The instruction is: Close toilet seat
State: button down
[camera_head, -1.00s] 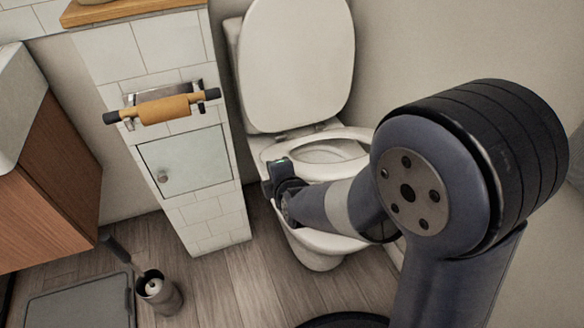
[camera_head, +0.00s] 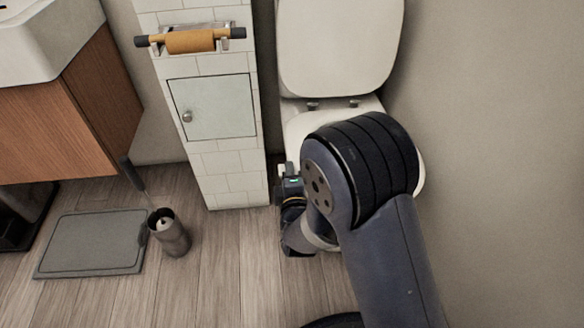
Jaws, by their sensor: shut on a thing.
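The toilet (camera_head: 420,180) stands against the back wall, largely hidden behind my arm. Its lid (camera_head: 340,45) is raised and leans back toward the wall. The seat ring (camera_head: 302,125) shows only in part below the lid hinges; my arm covers most of it, so its exact tilt cannot be told. My gripper (camera_head: 287,180) is at the left edge of the toilet, shut on the toilet seat. Its fingertips and the contact are mostly hidden.
A tiled half-wall with a paper roll holder (camera_head: 190,40) and small cabinet door (camera_head: 214,107) stands close left of the toilet. A toilet brush holder (camera_head: 169,235) and grey mat (camera_head: 95,243) lie further left. Floor between them and my arm is clear.

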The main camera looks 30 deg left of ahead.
jog(key=shift+s+f, duration=0.25)
jog(key=shift+f, duration=0.05)
jog(key=c, duration=1.8)
grip_release()
jog(key=shift+s+r, duration=0.1)
jog(key=p+v, duration=0.3)
jog(key=v, duration=0.7)
jog(key=shift+s+d, duration=0.25)
jog(key=shift+s, duration=0.05)
